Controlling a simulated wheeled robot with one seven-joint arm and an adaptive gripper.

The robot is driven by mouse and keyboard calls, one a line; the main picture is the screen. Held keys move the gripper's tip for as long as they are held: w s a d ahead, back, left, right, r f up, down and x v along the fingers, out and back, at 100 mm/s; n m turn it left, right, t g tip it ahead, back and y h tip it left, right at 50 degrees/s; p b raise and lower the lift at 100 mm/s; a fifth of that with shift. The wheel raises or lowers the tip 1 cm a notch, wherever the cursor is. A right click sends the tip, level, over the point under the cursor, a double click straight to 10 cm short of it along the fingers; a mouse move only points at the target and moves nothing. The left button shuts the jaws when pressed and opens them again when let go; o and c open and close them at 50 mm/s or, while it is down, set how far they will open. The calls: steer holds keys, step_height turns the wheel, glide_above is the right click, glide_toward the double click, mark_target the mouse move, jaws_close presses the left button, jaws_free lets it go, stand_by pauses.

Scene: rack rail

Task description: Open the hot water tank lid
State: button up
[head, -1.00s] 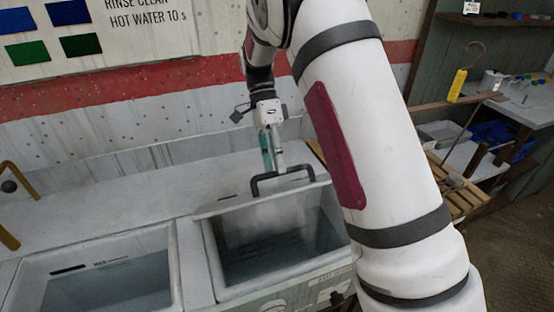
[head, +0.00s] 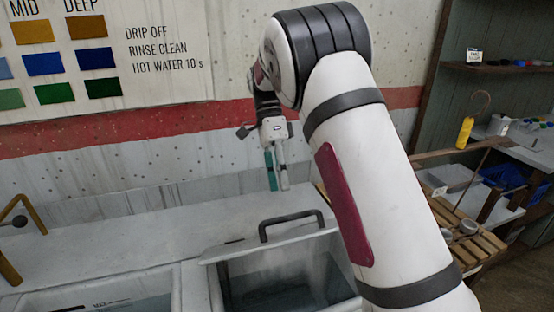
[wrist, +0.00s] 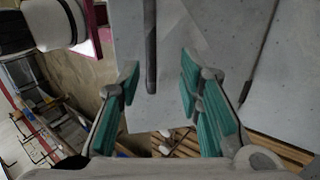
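The hot water tank (head: 222,290) is the right-hand basin at the bottom of the head view, and its dark inside shows. Its grey lid (head: 225,252) is raised at the back edge of the opening, with a black bar handle (head: 290,218) on it. My gripper (head: 278,188) hangs above and behind the handle, apart from it. The wrist view shows my gripper (wrist: 160,82) open, its teal pads wide apart with nothing held. The dark handle bar (wrist: 150,45) shows beyond the fingers there. My arm covers the tank's right side.
Another open basin (head: 110,302) lies to the left. A yellow-brown bent pipe (head: 12,235) is at the left edge. The wall with a color chart (head: 90,55) stands close behind my gripper. A slatted wooden rack (head: 475,245) is at the right. The counter behind the basins is clear.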

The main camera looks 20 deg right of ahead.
steer(key=shift+v, duration=2.75)
jaws_close()
steer(key=s+d+f+m+t+p, duration=0.1)
steer(key=s+m+p, duration=0.1)
steer(key=s+p, duration=0.1)
steer(key=s+d+f+m+t+y+p, duration=0.1)
steer(key=s+m+t+p, duration=0.1)
steer(key=m+p, duration=0.1)
steer(key=s+d+f+m+t+y+p, duration=0.1)
steer(key=s+m+p, duration=0.2)
steer(key=shift+s+d+t, duration=0.25)
steer(key=shift+s+t, duration=0.05)
steer(key=s+d+m+t+h+p, duration=0.1)
steer(key=s+d+m+t+p, duration=0.1)
steer(key=s+d+m+p, duration=0.4)
steer(key=s+d+m+t+h+p, duration=0.1)
steer(key=s+d+m+t, duration=0.2)
steer(key=s, duration=0.6)
steer(key=w+f+m+g+p, duration=0.1)
steer(key=w+f, duration=0.3)
steer(key=f, duration=0.3)
steer(key=shift+w+d, duration=0.2)
steer(key=shift+d, duration=0.05)
